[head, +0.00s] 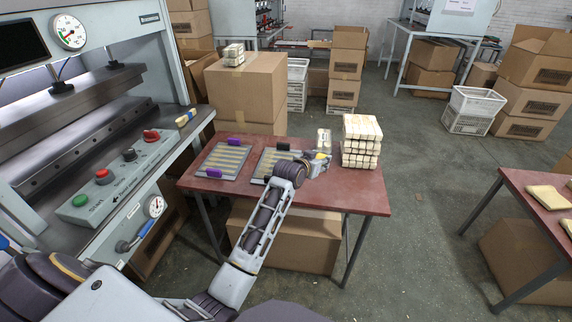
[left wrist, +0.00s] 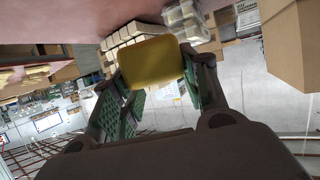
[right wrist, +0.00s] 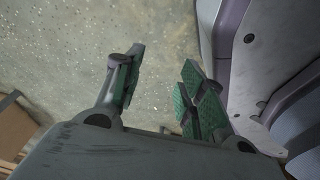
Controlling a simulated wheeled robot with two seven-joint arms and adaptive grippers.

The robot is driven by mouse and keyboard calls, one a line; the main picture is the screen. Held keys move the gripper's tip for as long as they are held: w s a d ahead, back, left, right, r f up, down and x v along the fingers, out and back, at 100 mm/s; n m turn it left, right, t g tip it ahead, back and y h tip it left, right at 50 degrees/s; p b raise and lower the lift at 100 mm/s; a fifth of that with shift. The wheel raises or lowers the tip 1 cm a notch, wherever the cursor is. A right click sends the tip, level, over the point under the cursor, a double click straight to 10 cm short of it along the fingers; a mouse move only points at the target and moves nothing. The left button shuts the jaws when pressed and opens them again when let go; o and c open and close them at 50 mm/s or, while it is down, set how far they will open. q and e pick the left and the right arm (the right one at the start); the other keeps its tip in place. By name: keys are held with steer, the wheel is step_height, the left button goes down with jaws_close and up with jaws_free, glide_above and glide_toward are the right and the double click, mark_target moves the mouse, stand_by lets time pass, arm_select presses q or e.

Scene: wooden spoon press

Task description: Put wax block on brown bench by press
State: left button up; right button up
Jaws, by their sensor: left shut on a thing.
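The wax block (left wrist: 152,62) is a yellow, round-cornered piece held between the fingers of my left gripper (left wrist: 155,72) in the left wrist view. In the head view, my left gripper (head: 318,164) is over the right part of the brown bench (head: 355,196) by the press (head: 100,130), beside a stack of pale wooden pieces (head: 361,142). A bit of yellow shows at its fingers; the arm partly hides it. I cannot tell whether the block touches the bench. My right gripper (right wrist: 162,60) is open and empty above the floor in the right wrist view.
A small bundle (head: 323,138) stands left of the stack. Cardboard boxes (head: 246,85) are behind. The bench's front right corner is clear.

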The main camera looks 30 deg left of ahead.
arm_select(q)
step_height(320, 180, down, 6)
steer(key=shift+r+b, duration=0.25)
steer(key=shift+b, duration=0.25)
steer(key=shift+f, duration=0.35)
arm_select(e)
steer(key=shift+w+a+r, duration=0.2)
steer(key=shift+w+a, duration=0.05)
steer(key=shift+w, duration=0.2)
steer(key=shift+w+a+r, duration=0.15)
steer(key=shift+w+a, duration=0.1)
steer(key=shift+w, duration=0.15)
arm_select(q)
steer(key=shift+f, duration=0.1)
arm_select(e)
steer(key=shift+s+f, duration=0.1)
